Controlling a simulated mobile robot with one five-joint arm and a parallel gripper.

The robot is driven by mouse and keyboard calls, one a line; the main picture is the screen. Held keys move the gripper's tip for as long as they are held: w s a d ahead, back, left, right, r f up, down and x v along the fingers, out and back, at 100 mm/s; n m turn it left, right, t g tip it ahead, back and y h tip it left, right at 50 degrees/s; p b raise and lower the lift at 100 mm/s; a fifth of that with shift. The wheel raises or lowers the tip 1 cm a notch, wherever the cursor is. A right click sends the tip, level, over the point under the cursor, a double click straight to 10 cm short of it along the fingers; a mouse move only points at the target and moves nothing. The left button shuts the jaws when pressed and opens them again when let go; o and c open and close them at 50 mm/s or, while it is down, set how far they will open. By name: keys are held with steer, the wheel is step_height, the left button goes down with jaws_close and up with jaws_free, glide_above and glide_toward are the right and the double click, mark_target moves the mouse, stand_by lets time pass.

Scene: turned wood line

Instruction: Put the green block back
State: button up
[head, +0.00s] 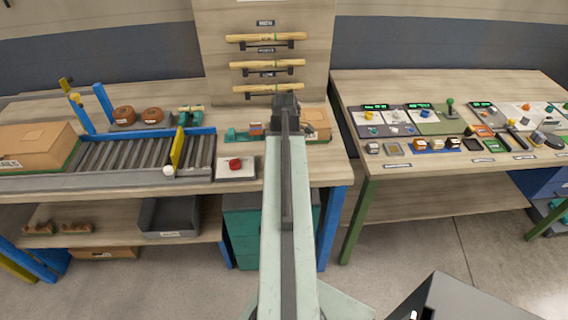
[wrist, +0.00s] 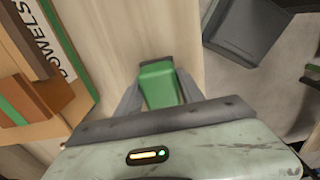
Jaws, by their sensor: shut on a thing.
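In the wrist view the green block (wrist: 160,85) sits between the two fingers of my gripper (wrist: 160,92), which is shut on it. The block's far end is dark. Pale wood lies beyond it; I cannot tell whether the block touches that surface. In the head view my gripper (head: 285,102) is over the right part of the left bench, below the dowel board. The arm and gripper hide the block there.
A cardboard box (head: 317,124) is just right of my gripper, and a teal fixture (head: 240,134) just left. The board with wooden dowels (head: 266,65) rises behind. In the wrist view, a box lettered "DOWELS" (wrist: 62,45) is left and a dark grey object (wrist: 245,28) right.

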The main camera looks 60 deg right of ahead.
steer(key=shift+w, duration=0.1)
steer(key=o, duration=1.2)
step_height(320, 180, up, 12)
steer(key=p, duration=1.2)
steer(key=shift+r, duration=0.15)
